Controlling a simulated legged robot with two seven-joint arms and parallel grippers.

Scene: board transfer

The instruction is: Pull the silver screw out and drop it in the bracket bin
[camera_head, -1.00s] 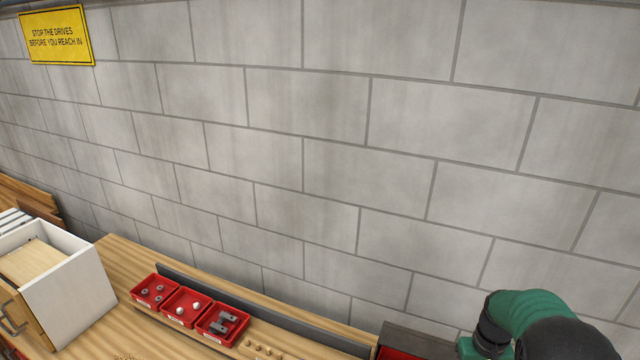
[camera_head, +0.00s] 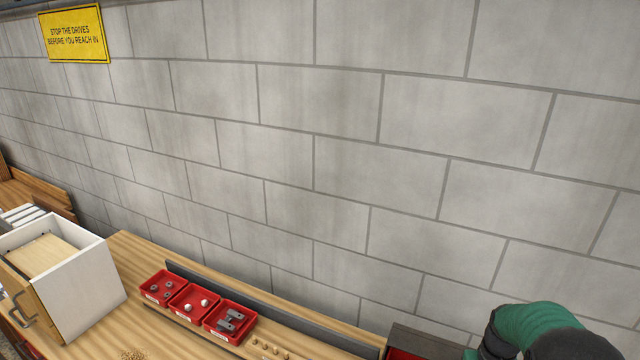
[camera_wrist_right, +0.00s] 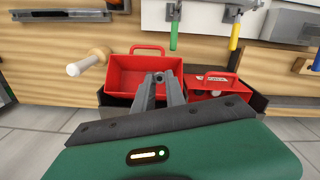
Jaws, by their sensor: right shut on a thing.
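My right gripper (camera_wrist_right: 160,77) is shut on a small grey piece (camera_wrist_right: 159,76) in the right wrist view. The fingers hide most of it, so I cannot tell its full shape or confirm that it is the silver screw. In the head view, my green right arm shows at the bottom right and its gripper is out of sight. A red bin with grey bracket-like parts (camera_head: 207,333) is the rightmost of three red bins on the bench, well left of that arm. My left gripper is not in view.
Two more red bins hold grey rings (camera_head: 146,293) and white balls (camera_head: 174,313). A white-sided drawer box (camera_head: 85,290) stands left of them. In the wrist view, an open red tote (camera_wrist_right: 125,75) and another red box (camera_wrist_right: 228,85) lie beyond my gripper. Tools hang behind.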

